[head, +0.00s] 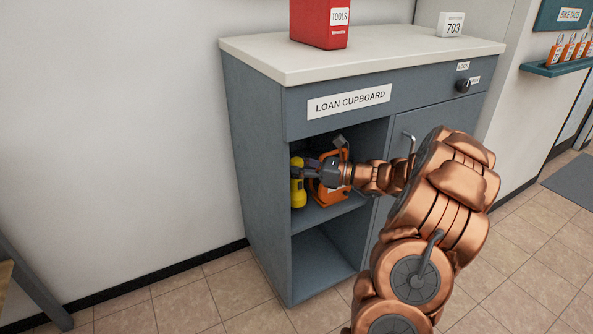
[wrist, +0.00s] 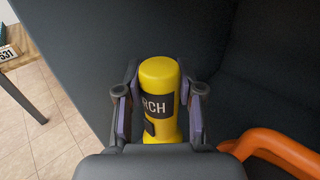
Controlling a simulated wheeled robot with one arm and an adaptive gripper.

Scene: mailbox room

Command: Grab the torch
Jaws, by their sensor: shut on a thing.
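The yellow torch (head: 298,184) stands upright on the upper shelf of the loan cupboard (head: 270,205), near its left wall. It also shows in the wrist view (wrist: 160,92), with a dark label on which "RCH" can be read. My gripper (head: 304,170) reaches into the open compartment from the right. Its two fingers lie on either side of the torch in the wrist view (wrist: 160,110) and are shut on it. The torch's lower part is hidden by my gripper in the wrist view.
An orange object (head: 325,192) stands just right of the torch; it also shows in the wrist view (wrist: 275,145). A red tools box (head: 320,25) and a white 703 block (head: 450,24) are on the countertop. The lower compartment (head: 315,265) looks empty.

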